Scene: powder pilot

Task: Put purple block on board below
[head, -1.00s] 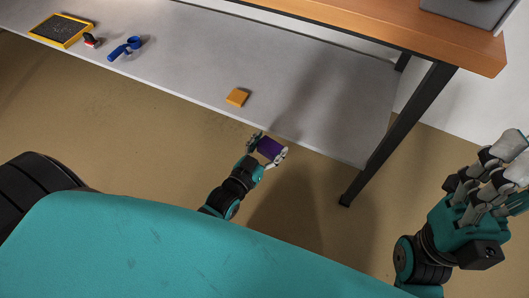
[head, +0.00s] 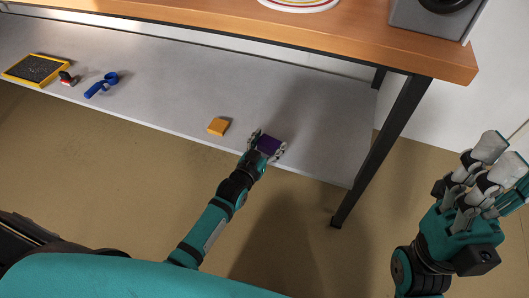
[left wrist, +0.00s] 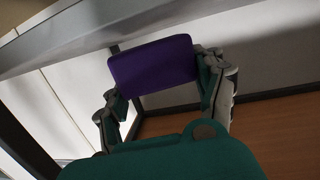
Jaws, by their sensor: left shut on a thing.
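The purple block (head: 268,145) is held between the fingers of my left gripper (head: 266,147), which is shut on it. The block also shows large in the left wrist view (left wrist: 153,64), gripped at its two sides. In the head view the block and gripper are over the front part of the grey lower board (head: 310,115), near its right end. I cannot tell whether the block touches the board. My right gripper (head: 490,175) is at the right, off the board, with its fingers spread and nothing seen between them.
An orange block (head: 218,126) lies on the board just left of my left gripper. A blue item (head: 101,85), a small red and black item (head: 68,78) and a yellow-framed tray (head: 36,69) lie farther left. A black table leg (head: 382,150) and the wooden top (head: 330,40) bound the board.

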